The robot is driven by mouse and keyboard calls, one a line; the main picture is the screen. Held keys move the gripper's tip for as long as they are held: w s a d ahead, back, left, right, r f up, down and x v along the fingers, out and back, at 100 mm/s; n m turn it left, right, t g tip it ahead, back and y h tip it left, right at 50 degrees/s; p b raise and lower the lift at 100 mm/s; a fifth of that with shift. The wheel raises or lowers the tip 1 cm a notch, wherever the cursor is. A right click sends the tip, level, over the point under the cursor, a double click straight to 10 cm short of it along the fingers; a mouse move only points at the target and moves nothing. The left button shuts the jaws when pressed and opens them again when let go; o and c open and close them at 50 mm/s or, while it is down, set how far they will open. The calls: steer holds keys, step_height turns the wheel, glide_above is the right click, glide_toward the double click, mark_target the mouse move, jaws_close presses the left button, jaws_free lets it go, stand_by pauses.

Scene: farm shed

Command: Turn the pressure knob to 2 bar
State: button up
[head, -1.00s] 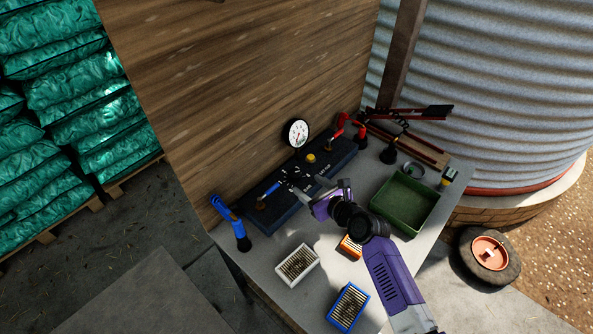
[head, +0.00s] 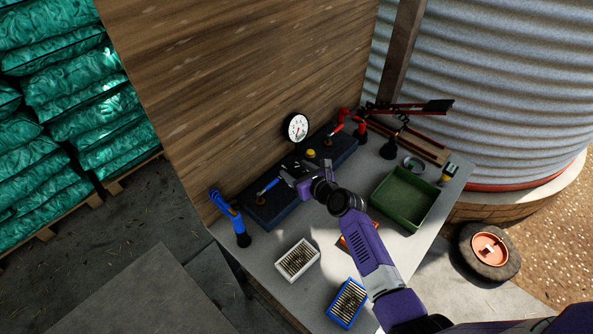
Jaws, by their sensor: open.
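A dark blue control panel (head: 255,212) lies on the table against the wooden wall. A round white pressure gauge (head: 298,128) with a red needle stands behind it; its numbers are too small to read. A yellow knob (head: 311,154) sits on the panel below the gauge. A blue-handled lever (head: 268,186) is on the panel's left part and a red-handled lever (head: 338,129) on its right. My gripper (head: 285,172) is open over the panel's middle, left of the yellow knob and apart from it. My gripper and wrist hide part of the panel, and I cannot tell whether another knob is under them.
A blue tool (head: 228,215) stands left of the panel. A white crate (head: 298,260), a blue crate (head: 347,303) and a partly hidden orange crate (head: 345,244) are in front. A green tray (head: 404,199) and red-framed rack (head: 410,138) are to the right.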

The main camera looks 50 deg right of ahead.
jaws_close()
steer(key=shift+d+b, duration=0.1)
steer(key=shift+b, duration=0.3)
